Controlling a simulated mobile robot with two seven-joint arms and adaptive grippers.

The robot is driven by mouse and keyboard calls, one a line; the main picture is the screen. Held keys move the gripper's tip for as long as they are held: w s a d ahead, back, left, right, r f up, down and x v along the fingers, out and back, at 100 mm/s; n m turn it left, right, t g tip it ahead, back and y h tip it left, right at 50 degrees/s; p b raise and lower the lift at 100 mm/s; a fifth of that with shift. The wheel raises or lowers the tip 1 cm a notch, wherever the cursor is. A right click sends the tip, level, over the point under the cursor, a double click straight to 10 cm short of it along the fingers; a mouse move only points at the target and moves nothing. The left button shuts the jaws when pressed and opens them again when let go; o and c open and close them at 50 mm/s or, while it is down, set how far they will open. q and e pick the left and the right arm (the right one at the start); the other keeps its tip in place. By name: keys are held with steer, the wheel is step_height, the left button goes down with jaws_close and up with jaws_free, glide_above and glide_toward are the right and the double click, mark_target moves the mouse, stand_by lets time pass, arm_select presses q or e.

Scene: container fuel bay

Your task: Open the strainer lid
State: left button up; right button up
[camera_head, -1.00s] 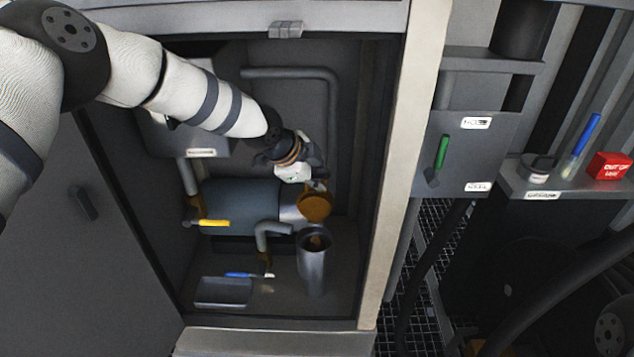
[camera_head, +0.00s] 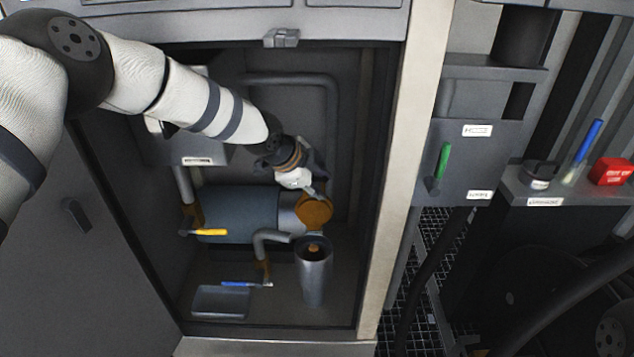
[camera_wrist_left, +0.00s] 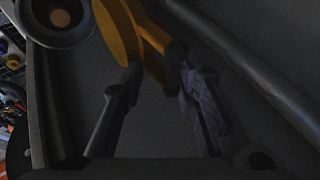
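A round orange lid (camera_head: 314,211) shows above an open upright grey cylinder (camera_head: 313,277), at the right end of a blue-grey tank inside the cabinet. The cylinder's mouth is uncovered and something orange shows inside. The lid (camera_wrist_left: 115,35) also shows in the left wrist view, with an orange bar running from it towards my fingertips. My left gripper (camera_head: 312,188) is just above the lid. In the wrist view the gripper (camera_wrist_left: 157,75) has its fingers apart, with nothing clearly clamped between them. Whether a finger touches the bar cannot be told. My right gripper is out of view.
A yellow valve handle (camera_head: 210,232) and pipes surround the tank. A grey tray (camera_head: 220,302) and a blue-handled tool (camera_head: 238,284) lie on the cabinet floor. The cabinet's pale right post (camera_head: 405,170) is close by. A red box (camera_head: 611,172) stands on a shelf outside.

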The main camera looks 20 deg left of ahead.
arm_select(q)
steer(key=shift+s+r, duration=0.1)
steer(key=shift+r, duration=0.05)
steer(key=s+a+r, duration=0.2)
steer(key=s+a, duration=0.1)
steer(key=s, duration=0.4)
steer(key=s+a+r, duration=0.1)
steer(key=s+a, duration=0.2)
steer(key=s, duration=0.3)
steer(key=shift+s+r, duration=0.35)
steer(key=s+d+f+n+g+p, duration=0.35)
steer(key=s+f+n, duration=0.35)
steer(key=s+f, duration=0.7)
steer(key=s+a+f+n+g+y+p, duration=0.1)
steer(key=s+n, duration=0.3)
steer(key=s, duration=1.1)
steer(key=s+a+n+g+y+p, duration=0.1)
steer(key=s+n+g, duration=0.3)
steer(key=s, duration=1.1)
steer(key=shift+s+a+f+n+g+y+p, duration=0.25)
steer(key=shift+f+n+g+y+p, duration=0.2)
steer(key=shift+n, duration=0.25)
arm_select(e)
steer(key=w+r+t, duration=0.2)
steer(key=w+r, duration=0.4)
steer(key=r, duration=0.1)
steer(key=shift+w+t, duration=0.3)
